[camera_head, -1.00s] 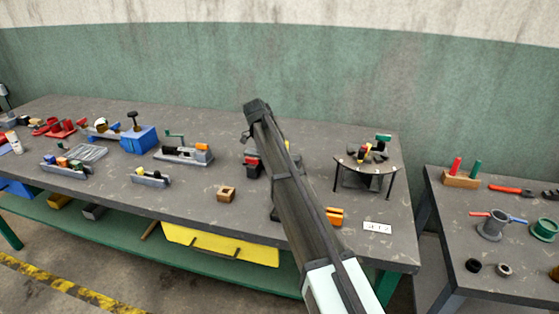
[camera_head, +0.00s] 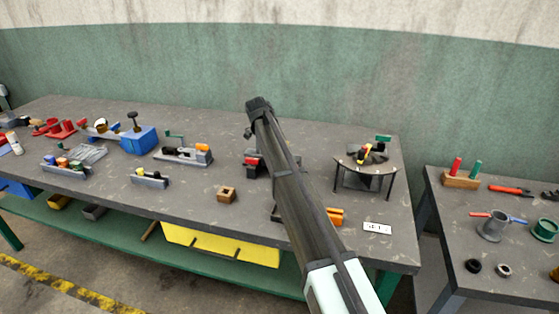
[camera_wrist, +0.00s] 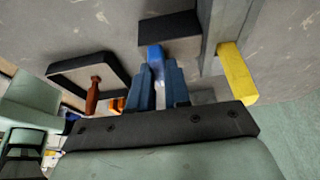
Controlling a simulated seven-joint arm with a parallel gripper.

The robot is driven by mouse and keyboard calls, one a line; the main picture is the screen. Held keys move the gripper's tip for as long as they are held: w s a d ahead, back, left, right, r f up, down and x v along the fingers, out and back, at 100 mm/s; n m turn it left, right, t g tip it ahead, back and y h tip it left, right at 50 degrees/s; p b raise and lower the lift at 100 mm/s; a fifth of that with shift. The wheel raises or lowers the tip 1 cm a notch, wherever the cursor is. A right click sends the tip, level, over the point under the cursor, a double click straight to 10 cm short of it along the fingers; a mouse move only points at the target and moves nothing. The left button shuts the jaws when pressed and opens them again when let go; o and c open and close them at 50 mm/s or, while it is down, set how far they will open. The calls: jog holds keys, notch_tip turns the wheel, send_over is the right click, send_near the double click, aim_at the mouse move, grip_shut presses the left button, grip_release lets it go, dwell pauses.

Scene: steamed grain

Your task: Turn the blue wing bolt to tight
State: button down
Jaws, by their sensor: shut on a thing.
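In the wrist view the blue wing bolt (camera_wrist: 155,56) shows between the fingertips of my gripper (camera_wrist: 159,70). The two dark blue fingers are shut on it, one on each side. Beside it is a dark block (camera_wrist: 170,28). The bolt's lower part and its thread are hidden by the fingers. In the head view my arm covers the gripper and the bolt. A red and black fixture (camera_head: 252,163) shows partly at the left side of the arm.
In the wrist view a yellow bar (camera_wrist: 237,73) stands close right of the fingers, and a black-rimmed tray (camera_wrist: 88,72) with a brown-red handle (camera_wrist: 93,95) lies left. In the head view a round stand (camera_head: 384,166) is right of my arm; a wooden block (camera_head: 226,194) is left.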

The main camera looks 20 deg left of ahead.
jog(key=c, duration=1.1)
grip_release()
jog(key=shift+r, duration=0.15)
jog(key=v, duration=0.7)
jog(key=shift+a+r, duration=0.1)
jog(key=shift+a, duration=0.05)
